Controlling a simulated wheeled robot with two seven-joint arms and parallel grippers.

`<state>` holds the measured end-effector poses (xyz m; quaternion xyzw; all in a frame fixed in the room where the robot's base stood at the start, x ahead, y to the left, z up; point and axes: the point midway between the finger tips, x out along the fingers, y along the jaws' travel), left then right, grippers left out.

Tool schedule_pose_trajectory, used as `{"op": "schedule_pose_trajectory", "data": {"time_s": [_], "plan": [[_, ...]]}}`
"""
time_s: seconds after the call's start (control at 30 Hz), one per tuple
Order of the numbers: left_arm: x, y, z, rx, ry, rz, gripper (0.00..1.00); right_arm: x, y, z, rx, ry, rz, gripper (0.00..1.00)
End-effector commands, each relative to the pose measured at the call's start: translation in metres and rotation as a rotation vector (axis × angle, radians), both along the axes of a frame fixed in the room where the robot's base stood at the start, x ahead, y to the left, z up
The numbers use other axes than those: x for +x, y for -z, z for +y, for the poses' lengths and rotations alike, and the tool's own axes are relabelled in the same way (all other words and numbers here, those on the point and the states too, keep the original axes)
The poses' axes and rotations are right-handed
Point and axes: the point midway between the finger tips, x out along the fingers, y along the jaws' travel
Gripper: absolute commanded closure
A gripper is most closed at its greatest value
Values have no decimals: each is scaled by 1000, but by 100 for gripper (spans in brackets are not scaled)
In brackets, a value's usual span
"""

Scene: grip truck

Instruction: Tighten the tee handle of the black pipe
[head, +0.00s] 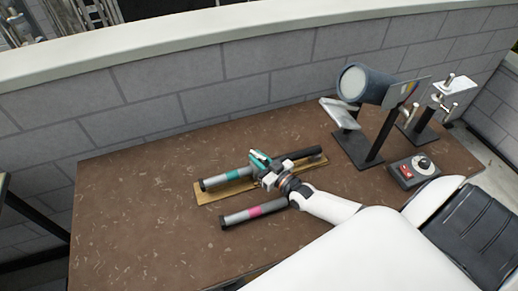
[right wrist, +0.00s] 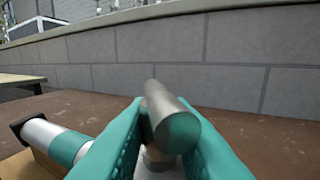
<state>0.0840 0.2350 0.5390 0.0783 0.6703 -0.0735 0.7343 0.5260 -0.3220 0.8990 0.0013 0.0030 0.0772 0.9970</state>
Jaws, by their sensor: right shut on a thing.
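The black pipe (head: 305,154) lies on a wooden board (head: 207,195) near the middle of the table; a teal band and a grey band mark its left part. In the right wrist view, its banded end (right wrist: 50,142) is at lower left. My right gripper (head: 258,157), with teal fingers, is over the pipe's middle. In the right wrist view, the fingers (right wrist: 160,112) are shut on the grey metal tee handle (right wrist: 162,100), whose round end faces the camera. The lower part of the tee handle is mostly hidden by the fingers. My left gripper is out of view.
A second black pipe with a pink band (head: 255,210) lies in front, beside my right arm. A dark spotlight (head: 368,84) on a stand, metal clamps (head: 441,94) and a control box with a red switch (head: 412,170) stand at right. The table's left part is clear.

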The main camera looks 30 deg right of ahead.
Motion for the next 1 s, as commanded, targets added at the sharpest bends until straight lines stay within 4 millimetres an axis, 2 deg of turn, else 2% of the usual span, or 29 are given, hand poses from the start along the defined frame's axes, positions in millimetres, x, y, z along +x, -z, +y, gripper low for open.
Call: {"op": "schedule_pose_trajectory", "data": {"time_s": [0.03,0.3,0.6,1.0], "plan": [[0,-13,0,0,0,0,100,0,-7,3,12,51,-3,100],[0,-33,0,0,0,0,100,1,-5,2,7,281,-5,100],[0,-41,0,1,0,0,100,2,-4,1,1,450,-8,100],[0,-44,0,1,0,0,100,3,-4,0,-4,520,-11,100]]}}
